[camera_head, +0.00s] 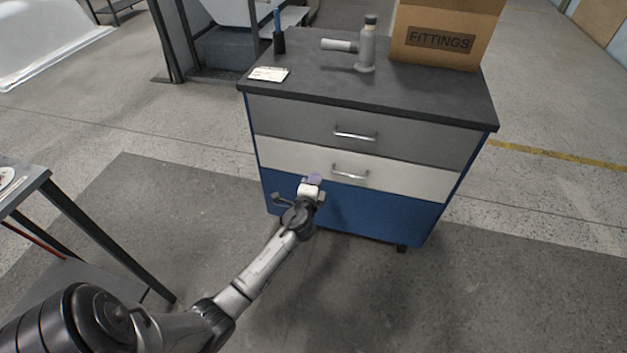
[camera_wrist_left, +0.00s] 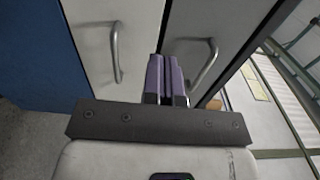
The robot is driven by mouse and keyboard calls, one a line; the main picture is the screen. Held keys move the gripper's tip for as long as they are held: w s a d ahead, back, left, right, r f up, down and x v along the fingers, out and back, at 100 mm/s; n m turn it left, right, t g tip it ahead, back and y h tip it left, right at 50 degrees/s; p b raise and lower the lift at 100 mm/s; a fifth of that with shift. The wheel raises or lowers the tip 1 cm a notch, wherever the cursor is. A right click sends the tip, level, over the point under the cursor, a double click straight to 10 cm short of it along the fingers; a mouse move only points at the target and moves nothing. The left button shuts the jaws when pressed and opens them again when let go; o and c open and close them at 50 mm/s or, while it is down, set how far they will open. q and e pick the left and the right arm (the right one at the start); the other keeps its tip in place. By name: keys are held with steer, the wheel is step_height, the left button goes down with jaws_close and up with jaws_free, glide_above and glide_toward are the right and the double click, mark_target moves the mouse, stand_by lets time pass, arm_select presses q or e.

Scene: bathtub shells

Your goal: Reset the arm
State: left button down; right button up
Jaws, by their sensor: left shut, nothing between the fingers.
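My left arm reaches from the lower left in the head view. Its gripper (camera_head: 314,180), with purple fingers, is in front of the drawer cabinet, near the white middle drawer (camera_head: 405,179) and left of its handle (camera_head: 350,174). In the left wrist view the fingers (camera_wrist_left: 167,76) are together, with nothing between them. They point at the drawer fronts, between the two handles, and I see no handle in their grip. The white drawer's handle (camera_wrist_left: 115,55) is on the left there, and the grey upper drawer's handle (camera_wrist_left: 205,62) is on the right. My right gripper is not in view.
The cabinet's dark top (camera_head: 330,85) holds a white card (camera_head: 268,74), a grey bottle (camera_head: 366,48) and a cardboard FITTINGS box (camera_head: 440,62). A metal-framed table (camera_head: 65,200) stands at the left. Floor around the arm is clear.

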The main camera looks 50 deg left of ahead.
arm_select(q)
steer(key=shift+v, duration=1.1)
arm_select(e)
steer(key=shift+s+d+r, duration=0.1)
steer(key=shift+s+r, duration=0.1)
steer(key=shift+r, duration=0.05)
arm_select(q)
steer(key=shift+w+a+f, duration=0.1)
